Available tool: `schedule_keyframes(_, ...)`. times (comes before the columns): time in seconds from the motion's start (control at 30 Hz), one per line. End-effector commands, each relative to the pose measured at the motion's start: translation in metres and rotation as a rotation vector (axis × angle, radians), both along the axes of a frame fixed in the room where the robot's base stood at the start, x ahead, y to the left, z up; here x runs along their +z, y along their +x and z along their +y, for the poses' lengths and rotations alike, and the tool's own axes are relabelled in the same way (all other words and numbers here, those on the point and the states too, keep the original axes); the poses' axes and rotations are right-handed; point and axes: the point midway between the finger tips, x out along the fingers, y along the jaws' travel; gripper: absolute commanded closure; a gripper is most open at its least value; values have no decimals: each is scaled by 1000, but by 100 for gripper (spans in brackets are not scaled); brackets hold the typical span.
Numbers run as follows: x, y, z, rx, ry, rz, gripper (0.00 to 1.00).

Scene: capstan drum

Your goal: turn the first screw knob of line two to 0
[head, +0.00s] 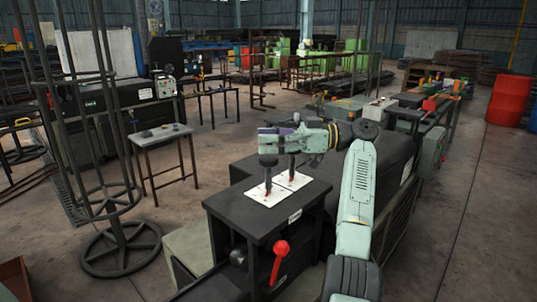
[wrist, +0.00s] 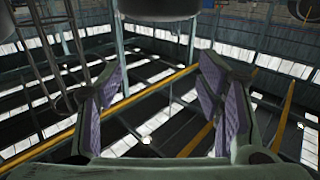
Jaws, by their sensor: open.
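In the head view a black pedestal (head: 239,215) carries white plates (head: 263,197) on its top. Two dark upright posts, the near-left one (head: 268,178) and the far-right one (head: 291,168), stand on the plates, with small red marks near their feet. I cannot tell which is the first screw knob of line two, nor read any scale. My gripper (head: 275,139) is above the plates, close to the post tops; contact is unclear. In the wrist view my gripper (wrist: 163,75) is open, its purple pads wide apart with nothing between them. No knob is identifiable there.
A small table (head: 160,135) stands to the left, behind a tall wire rack (head: 118,248). Red barrels (head: 510,97) are at the far right. Bare floor lies between table and pedestal.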

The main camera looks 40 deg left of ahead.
Motion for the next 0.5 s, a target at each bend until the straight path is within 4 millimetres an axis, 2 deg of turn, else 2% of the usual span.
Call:
schedule_keyframes(0.03,11,0,0,0,1,-1,40)
schedule_keyframes(0.2,35,0,0,1,1,1,40)
schedule_keyframes(0.5,44,0,0,0,-1,1,40)
